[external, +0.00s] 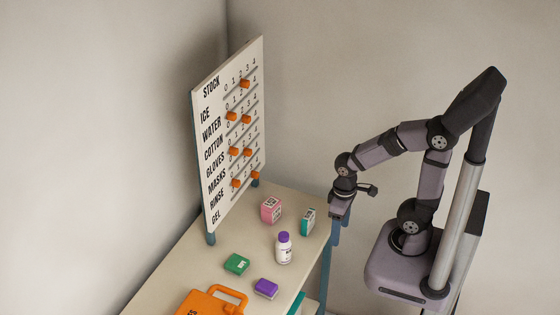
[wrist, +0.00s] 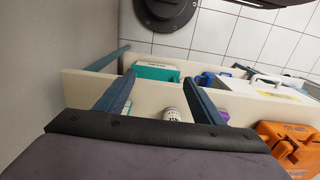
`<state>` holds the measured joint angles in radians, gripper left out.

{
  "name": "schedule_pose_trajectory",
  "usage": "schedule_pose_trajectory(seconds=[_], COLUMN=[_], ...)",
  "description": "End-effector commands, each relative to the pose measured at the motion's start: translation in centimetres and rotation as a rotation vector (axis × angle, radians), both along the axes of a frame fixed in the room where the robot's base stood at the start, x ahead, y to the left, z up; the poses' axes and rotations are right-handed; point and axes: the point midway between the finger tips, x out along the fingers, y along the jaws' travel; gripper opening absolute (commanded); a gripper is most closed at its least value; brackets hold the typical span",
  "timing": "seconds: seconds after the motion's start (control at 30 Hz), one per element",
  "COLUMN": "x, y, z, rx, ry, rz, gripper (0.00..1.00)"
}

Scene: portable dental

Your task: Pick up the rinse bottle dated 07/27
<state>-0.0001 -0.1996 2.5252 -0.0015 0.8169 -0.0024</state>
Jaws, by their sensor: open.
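A white bottle (external: 284,252) with a purple cap stands upright on the table; its label is too small for me to read a date. My gripper (external: 338,212) is up and to the right of the bottle, beyond the table's right edge, apart from it. In the wrist view my gripper (wrist: 160,77) has its two blue-grey fingers spread, with nothing held between them. A small, round, whitish thing (wrist: 172,114) shows between the fingers; I cannot tell if it is the bottle.
A pink box (external: 271,209) and a teal box (external: 308,221) stand behind the bottle. A green box (external: 236,264), a purple box (external: 266,288) and an orange case (external: 198,304) lie nearer the front. A stock board (external: 228,130) with orange sliders stands at the back left.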

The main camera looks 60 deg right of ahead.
Motion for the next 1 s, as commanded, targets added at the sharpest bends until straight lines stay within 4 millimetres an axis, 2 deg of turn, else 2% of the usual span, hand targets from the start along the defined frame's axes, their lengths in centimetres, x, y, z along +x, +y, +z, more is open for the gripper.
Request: schedule_pose_trajectory(seconds=[0.2, 0.5, 0.67, 0.77, 0.87, 1.0], x=[0.0, -2.2, -2.3, -1.1, 1.7, 6.6], y=[0.0, -1.9, -3.8, -5.1, -5.6, -3.7], z=[2.9, 0.0, -1.0, -1.2, -0.8, 0.5], rx=[-0.005, -0.203, -0.383, -0.554, -0.784, -1.109], ry=[0.001, 0.202, 0.341, 0.449, 0.56, 0.658], rz=[0.011, 0.355, 0.625, 0.852, 1.113, 1.403], gripper=[0.62, 0.62, 0.62, 0.62, 0.62, 0.62])
